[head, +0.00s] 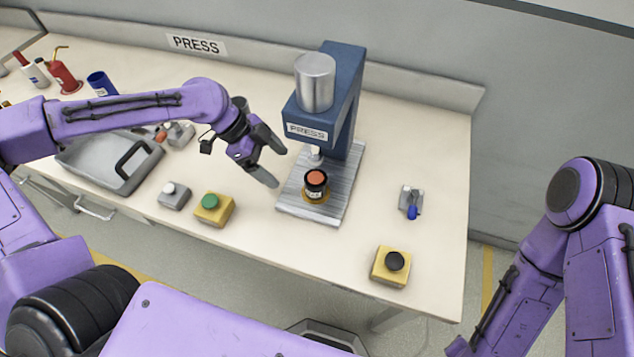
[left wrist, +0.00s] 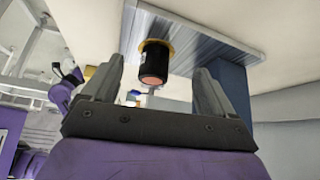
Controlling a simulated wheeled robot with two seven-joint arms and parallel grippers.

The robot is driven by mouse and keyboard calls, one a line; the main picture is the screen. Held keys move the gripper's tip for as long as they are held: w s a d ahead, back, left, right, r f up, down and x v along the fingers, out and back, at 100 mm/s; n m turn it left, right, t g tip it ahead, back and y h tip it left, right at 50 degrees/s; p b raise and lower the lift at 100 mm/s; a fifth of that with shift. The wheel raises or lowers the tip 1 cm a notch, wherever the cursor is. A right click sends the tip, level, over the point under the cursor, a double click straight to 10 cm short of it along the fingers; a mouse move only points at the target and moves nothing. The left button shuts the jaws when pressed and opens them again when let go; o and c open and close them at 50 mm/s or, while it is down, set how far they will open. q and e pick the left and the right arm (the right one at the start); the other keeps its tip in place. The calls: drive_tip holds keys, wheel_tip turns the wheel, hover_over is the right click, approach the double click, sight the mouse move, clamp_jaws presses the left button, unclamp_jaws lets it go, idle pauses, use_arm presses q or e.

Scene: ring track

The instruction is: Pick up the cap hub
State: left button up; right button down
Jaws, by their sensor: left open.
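A short black cylinder with an orange top, which looks like the cap hub (head: 316,186), stands upright in a brass-coloured ring on the metal base plate (head: 329,210) of the blue press. My left gripper (head: 271,163) is open and empty, to the left of the hub and apart from it, its fingers pointing toward the press. In the left wrist view the hub (left wrist: 154,62) shows between the two open fingers, beyond their tips. My right arm shows at the right edge of the head view; its gripper is out of frame.
The press (head: 348,92) with its silver cylinder rises behind the hub. A green-button box (head: 214,210), a grey switch box (head: 174,196) and a grey tray (head: 94,178) lie to the left. A black-button box (head: 391,267) and a small blue-tipped clamp (head: 411,203) lie right.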

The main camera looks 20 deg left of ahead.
sight(314, 177)
use_arm(q)
drive_tip(key=d, duration=0.6)
drive_tip(key=shift+w+d+p, duration=0.35)
drive_tip(key=x, duration=0.3)
drive_tip(key=shift+w, duration=0.1)
drive_tip(key=shift+a, duration=0.1)
drive_tip(key=shift+c, duration=0.3)
drive_tip(key=c, duration=1.3)
drive_tip(key=shift+r, duration=0.1)
drive_tip(key=shift+c, duration=0.2)
